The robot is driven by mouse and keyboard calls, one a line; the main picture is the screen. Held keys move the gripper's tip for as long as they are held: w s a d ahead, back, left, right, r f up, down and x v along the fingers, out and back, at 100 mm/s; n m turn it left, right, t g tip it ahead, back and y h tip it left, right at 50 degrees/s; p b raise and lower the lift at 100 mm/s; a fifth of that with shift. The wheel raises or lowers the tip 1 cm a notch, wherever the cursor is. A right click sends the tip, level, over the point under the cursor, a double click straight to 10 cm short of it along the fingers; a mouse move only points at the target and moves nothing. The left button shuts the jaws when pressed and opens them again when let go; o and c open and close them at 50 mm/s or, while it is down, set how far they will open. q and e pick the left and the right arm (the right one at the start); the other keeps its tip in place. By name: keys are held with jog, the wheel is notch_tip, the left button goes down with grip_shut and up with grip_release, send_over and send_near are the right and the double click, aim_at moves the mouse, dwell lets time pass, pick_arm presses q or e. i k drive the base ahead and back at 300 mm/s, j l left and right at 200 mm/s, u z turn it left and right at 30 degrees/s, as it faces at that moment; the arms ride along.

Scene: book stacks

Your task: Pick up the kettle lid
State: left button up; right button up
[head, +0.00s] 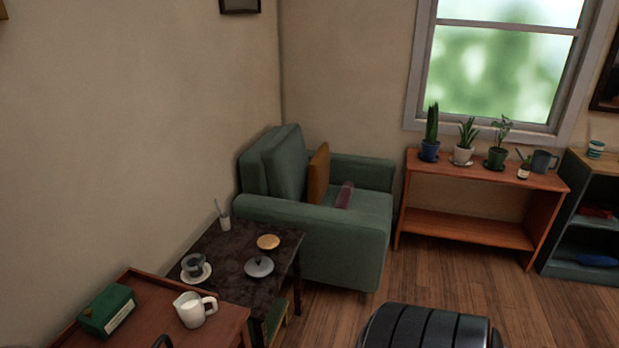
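A grey round lid (259,267) with a small dark knob lies on the dark side table (238,240), near its front right edge. It looks like the kettle lid. No kettle can be made out clearly. Neither of my grippers shows in the head view, and nothing touches the lid.
The table also holds a yellowish round dish (268,242), a dark cup on a saucer (196,270) and a small pot (224,222). A brown table (135,281) in front bears a white pitcher (190,311) and green box (106,311). A green armchair (340,245) stands behind.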

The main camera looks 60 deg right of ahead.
aim_at(258, 267)
jog(key=z, duration=1.6)
jog(key=i+l, duration=0.25)
